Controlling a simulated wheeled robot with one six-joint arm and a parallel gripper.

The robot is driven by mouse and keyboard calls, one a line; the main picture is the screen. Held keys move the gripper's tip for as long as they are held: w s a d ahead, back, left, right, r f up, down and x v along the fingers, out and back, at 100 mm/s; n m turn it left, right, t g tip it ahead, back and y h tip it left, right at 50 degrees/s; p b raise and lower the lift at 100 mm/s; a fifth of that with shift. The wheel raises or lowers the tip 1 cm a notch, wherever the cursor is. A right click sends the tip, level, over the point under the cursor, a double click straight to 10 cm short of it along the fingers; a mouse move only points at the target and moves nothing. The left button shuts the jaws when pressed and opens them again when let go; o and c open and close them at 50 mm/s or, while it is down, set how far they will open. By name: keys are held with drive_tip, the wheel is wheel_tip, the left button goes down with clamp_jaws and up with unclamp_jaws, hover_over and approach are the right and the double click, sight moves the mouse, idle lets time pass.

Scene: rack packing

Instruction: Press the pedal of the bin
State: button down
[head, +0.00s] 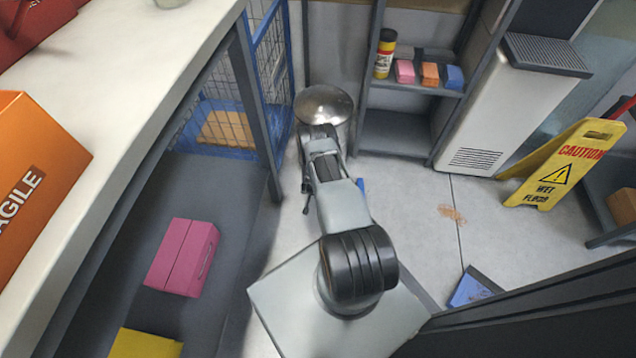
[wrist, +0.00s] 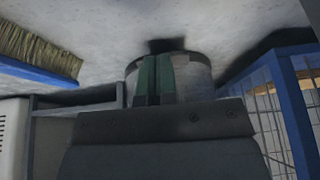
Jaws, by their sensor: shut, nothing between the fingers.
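The bin (head: 325,103) is a round metal can with a domed lid, which looks closed. It stands on the floor at the back, between the blue wire cage and the shelf. In the wrist view the bin (wrist: 196,72) shows upside down behind my fingers. The dark pedal (wrist: 166,45) sticks out at its base, just beyond my fingertips. My gripper (wrist: 156,62) has green fingers that are shut and empty, pointing at the pedal. I cannot tell whether they touch it. In the head view my arm hides the pedal and the fingers.
A blue wire cage (head: 268,60) stands left of the bin. A grey shelf (head: 395,98) stands to its right. A broom with a blue bar (wrist: 40,72) lies near in the wrist view. A yellow wet-floor sign (head: 555,165) stands at the right. Floor (head: 400,200) right of my arm is mostly clear.

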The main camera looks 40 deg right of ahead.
drive_tip(key=w+d, duration=0.1)
drive_tip(key=w+d+r+t+h, duration=0.1)
drive_tip(key=w+d+h, duration=0.1)
drive_tip(key=shift+w+d+r+t, duration=0.15)
drive_tip(key=shift+d+r+t, duration=0.1)
drive_tip(key=shift+r+t, duration=0.05)
